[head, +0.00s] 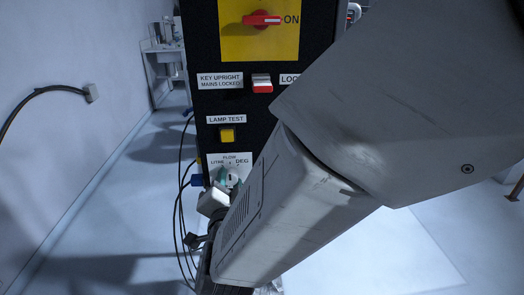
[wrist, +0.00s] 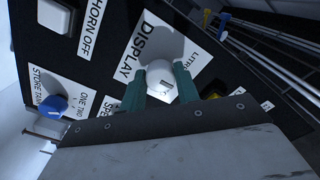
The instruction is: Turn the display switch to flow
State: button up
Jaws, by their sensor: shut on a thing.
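The display switch is a round white knob (wrist: 158,73) beside a white label reading DISPLAY in the wrist view. My gripper (wrist: 161,78) has its two green fingers shut on the knob, one on each side. A short dark mark shows on the knob's face; I cannot tell which word it points to. In the head view the knob (head: 231,178) sits low on the black panel, on a white plate (head: 214,161) lettered LITRE, FLOW and DEG. FLOW stands at the top. My arm hides the plate's lower right.
Above the knob on the panel are a yellow lamp test button (head: 227,135), a red and white switch (head: 262,83) and a red rotary handle (head: 262,19) at ON. A blue knob (wrist: 54,105) is at left in the wrist view. Dark cables (head: 181,190) hang left of the panel.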

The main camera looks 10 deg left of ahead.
jog(key=o, duration=1)
jog(key=shift+c, duration=0.2)
jog(key=v, duration=0.7)
jog(key=shift+s, duration=0.35)
jog(key=shift+d, duration=0.1)
